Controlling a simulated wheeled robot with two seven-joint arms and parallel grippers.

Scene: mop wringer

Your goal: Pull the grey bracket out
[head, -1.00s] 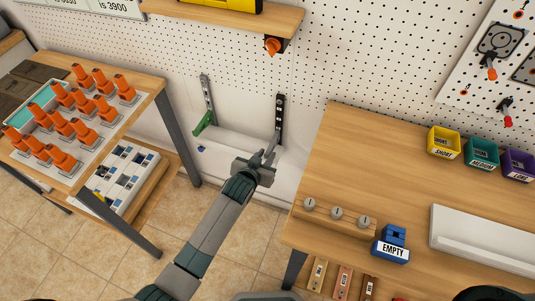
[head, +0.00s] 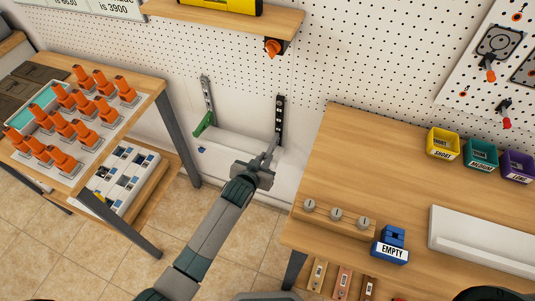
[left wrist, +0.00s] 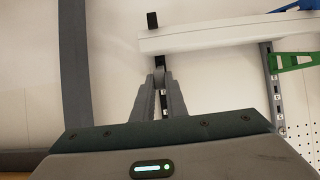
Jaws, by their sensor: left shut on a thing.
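My left gripper (head: 270,153) reaches to the foot of the black slotted rail (head: 280,118) on the pegboard wall. It is shut on the grey bracket, which is mostly hidden by the fingers and hard to tell from them. In the left wrist view my gripper (left wrist: 161,85) has its fingertips together in front of the dark rail, with a little grey (left wrist: 159,72) between them. A green bracket (head: 204,124) sits on the grey rail (head: 207,95) to the left; it also shows in the left wrist view (left wrist: 290,62). My right gripper is out of view.
A white ledge (head: 237,146) runs low along the wall between the rails. A table with orange pieces (head: 62,160) stands left, a wooden workbench (head: 350,165) right. A wooden shelf (head: 225,17) is above. The tiled floor between the tables is clear.

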